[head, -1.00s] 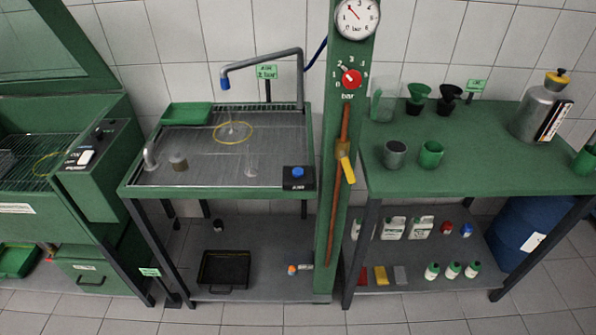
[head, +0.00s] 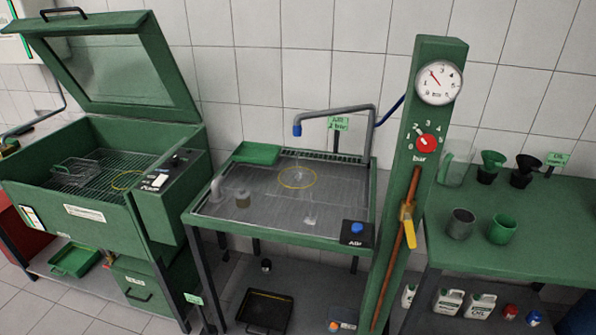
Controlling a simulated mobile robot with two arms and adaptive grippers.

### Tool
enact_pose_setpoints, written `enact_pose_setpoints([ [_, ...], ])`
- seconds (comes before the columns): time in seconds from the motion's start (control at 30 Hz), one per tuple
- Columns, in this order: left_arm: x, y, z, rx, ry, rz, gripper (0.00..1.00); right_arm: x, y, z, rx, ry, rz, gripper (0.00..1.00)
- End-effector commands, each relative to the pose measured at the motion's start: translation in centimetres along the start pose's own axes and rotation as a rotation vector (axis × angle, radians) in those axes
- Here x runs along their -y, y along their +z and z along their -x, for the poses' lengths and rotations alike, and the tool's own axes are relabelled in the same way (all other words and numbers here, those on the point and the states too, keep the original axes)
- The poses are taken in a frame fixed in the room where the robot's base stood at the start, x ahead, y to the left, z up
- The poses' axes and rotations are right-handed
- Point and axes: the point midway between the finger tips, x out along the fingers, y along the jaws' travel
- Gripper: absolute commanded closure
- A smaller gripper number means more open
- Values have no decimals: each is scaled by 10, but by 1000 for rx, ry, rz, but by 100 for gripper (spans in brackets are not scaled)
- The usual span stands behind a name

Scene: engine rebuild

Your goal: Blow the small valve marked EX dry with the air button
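The air button (head: 357,228) is blue, on a black box at the front right corner of the grey grated table. The bent air pipe with a blue nozzle (head: 297,130) hangs above the yellow ring (head: 298,186) on the grate. A small, pale, valve-like piece (head: 296,172) shows inside the ring, under the nozzle. A second pale, valve-like piece (head: 311,219) stands nearer the front edge, outside the ring. Both are too small for me to read an EX mark. Neither of my grippers is in view.
A green post with a pressure gauge (head: 439,82), red knob and yellow lever (head: 407,228) stands right of the table. A green washer (head: 100,210) with its lid raised stands left.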

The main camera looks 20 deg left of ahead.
Motion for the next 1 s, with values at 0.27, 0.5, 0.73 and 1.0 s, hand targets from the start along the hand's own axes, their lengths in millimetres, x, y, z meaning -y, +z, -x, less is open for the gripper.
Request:
enact_pose_setpoints([
  [0.27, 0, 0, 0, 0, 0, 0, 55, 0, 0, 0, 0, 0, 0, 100],
  [0.5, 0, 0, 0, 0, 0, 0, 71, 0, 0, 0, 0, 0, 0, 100],
  [0.73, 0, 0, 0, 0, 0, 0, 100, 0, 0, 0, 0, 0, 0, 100],
  [1.0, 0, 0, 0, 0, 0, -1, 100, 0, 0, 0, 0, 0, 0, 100],
])
